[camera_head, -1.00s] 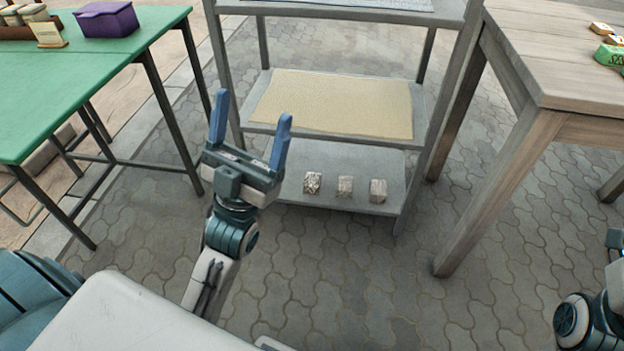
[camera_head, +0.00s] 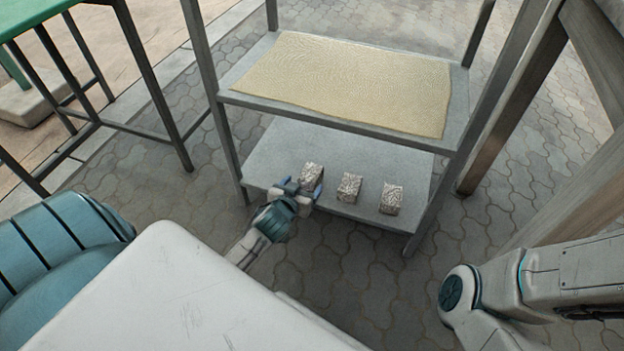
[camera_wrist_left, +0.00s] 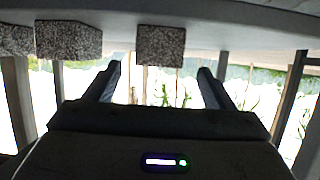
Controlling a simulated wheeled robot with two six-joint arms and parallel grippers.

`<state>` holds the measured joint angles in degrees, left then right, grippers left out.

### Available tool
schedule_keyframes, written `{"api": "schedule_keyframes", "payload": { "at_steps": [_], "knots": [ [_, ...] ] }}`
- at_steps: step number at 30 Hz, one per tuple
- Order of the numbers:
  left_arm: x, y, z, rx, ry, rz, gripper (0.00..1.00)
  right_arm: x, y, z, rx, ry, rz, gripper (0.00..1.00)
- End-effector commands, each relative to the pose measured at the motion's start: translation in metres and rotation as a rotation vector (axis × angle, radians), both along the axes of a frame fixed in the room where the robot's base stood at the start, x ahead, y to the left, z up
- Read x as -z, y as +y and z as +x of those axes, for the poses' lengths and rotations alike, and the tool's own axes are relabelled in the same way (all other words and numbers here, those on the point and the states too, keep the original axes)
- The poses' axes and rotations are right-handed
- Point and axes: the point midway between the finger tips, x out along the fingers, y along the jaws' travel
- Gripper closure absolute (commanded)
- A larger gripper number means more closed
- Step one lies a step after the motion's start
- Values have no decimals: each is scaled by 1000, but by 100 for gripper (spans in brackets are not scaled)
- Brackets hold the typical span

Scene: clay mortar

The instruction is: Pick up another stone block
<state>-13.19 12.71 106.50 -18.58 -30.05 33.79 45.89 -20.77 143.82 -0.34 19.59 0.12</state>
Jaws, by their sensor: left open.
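Three speckled grey-brown stone blocks stand in a row on the lowest grey shelf (camera_head: 385,160): a left one (camera_head: 312,174), a middle one (camera_head: 349,187) and a right one (camera_head: 391,198). My left gripper (camera_head: 302,187) is open at the shelf's front edge, right at the left block. In the left wrist view, where the shelf shows along the top, that block (camera_wrist_left: 160,46) lies centred between the open fingertips (camera_wrist_left: 161,75), with space on both sides. I cannot tell how deep it is between them. The other blocks show at the left there. My right gripper is out of view.
A shelf with a yellow textured mat (camera_head: 345,85) hangs over the lower shelf. Grey posts (camera_head: 215,90) frame the rack. A green table (camera_head: 28,14) stands at the left, a wooden table leg (camera_head: 570,205) at the right. Paving in front is clear.

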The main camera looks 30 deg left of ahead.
Motion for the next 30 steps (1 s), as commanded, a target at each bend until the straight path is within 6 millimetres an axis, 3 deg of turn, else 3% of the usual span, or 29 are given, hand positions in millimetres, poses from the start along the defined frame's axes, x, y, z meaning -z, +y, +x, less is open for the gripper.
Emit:
{"api": "schedule_keyframes", "payload": {
  "at_steps": [3,8,21,30],
  "knots": [
    [10,3,16,0,-1,0,24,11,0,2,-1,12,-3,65],
    [11,5,25,1,-2,0,24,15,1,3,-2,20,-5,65],
    [28,13,68,2,-3,0,24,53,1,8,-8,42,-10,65],
    [27,14,71,2,-1,-1,24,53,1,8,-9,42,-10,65]
  ]
}}
